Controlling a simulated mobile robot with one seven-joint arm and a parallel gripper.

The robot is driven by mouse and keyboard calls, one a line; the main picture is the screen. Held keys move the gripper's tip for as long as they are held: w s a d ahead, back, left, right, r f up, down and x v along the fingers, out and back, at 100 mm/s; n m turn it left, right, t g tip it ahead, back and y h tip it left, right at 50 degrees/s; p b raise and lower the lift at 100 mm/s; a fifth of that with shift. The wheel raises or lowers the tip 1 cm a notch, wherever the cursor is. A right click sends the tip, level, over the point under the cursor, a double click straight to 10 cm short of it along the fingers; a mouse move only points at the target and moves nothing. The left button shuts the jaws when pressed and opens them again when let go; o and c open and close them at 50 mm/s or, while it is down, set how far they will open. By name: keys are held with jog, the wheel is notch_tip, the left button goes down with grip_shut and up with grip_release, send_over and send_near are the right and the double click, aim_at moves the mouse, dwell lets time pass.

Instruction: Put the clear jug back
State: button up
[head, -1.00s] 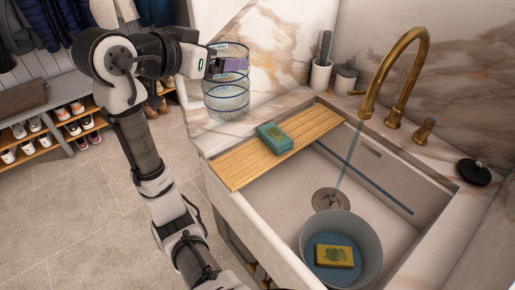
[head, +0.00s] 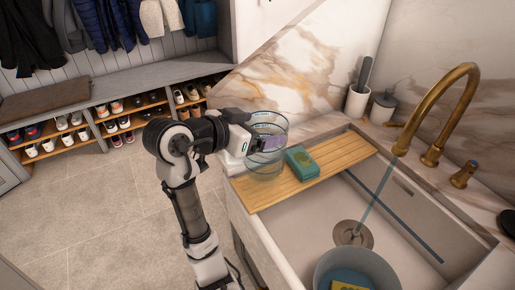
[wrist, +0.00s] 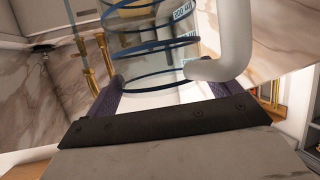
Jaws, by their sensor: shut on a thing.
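The clear jug (head: 266,166) has dark blue bands around it and shows above the left part of the wooden board in the head view. My gripper (head: 268,143) is shut on the jug. In the wrist view the jug (wrist: 150,58) stands between my two purple fingers (wrist: 165,92), with its pale handle (wrist: 234,45) to the right. The jug looks upright and see-through, and I see no contents. Its base overlaps the board's edge in the picture; I cannot tell whether it touches.
The wooden board (head: 335,153) spans the sink (head: 320,225) and carries a green sponge (head: 301,162). Water runs from the brass tap (head: 440,100). A grey bucket (head: 335,262) with a yellow sponge (head: 350,282) is in the sink. A shoe bench (head: 90,92) stands at the back left.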

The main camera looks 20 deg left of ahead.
jog(key=shift+f, duration=3.05)
jog(key=shift+f, duration=0.2)
jog(key=o, duration=1.1)
jog(key=shift+r, duration=0.1)
